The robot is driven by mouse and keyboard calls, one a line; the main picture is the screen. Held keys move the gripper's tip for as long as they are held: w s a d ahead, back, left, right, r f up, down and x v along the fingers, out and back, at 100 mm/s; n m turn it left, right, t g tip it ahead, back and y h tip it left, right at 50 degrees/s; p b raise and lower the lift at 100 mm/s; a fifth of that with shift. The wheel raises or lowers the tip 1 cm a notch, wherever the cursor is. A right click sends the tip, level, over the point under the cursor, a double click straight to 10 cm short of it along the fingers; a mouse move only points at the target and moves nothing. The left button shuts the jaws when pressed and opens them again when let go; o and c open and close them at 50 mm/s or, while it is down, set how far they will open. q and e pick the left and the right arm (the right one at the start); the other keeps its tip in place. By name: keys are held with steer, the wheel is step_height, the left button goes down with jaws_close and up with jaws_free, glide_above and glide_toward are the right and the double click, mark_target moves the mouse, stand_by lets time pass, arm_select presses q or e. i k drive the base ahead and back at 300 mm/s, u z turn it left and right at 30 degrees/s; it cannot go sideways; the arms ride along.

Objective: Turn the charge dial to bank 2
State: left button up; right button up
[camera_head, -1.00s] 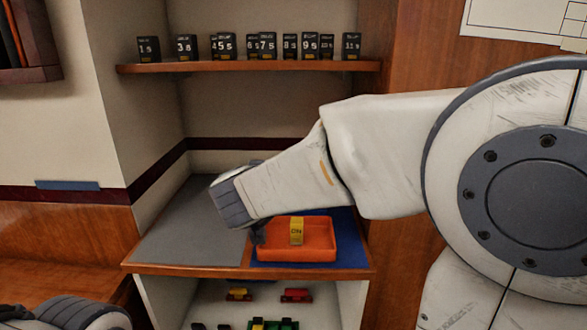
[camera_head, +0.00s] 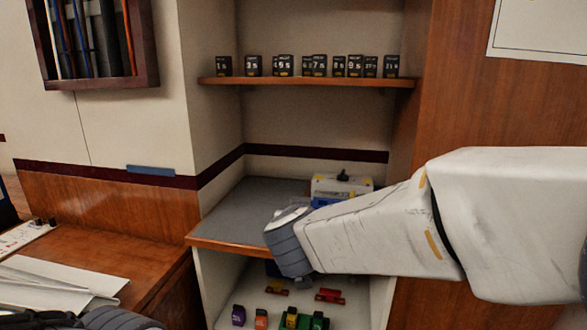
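No dial with a readable bank 2 mark shows. A cream box (camera_head: 342,187) with yellow edges and a dark knob on top stands at the back of the cubby counter; my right arm covers its lower front. A pale strip (camera_head: 27,236) with small dark knobs lies on the left bench; I cannot tell whether either carries the charge dial. My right gripper (camera_head: 297,268) is in front of the counter's edge, its fingers mostly hidden by its own wrist. My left gripper (camera_head: 45,320) is cut off at the bottom left; its finger opening is unclear.
Numbered black blocks (camera_head: 319,65) line the upper shelf (camera_head: 310,82). Small coloured pieces (camera_head: 261,318) sit in the lower compartment. White sheets (camera_head: 60,285) lie on the left wooden bench (camera_head: 150,262). The grey counter's left part (camera_head: 240,207) is clear.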

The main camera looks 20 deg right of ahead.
mark_target(342, 177)
steer(key=z, duration=0.1)
steer(key=i, duration=0.85)
steer(key=z, duration=0.35)
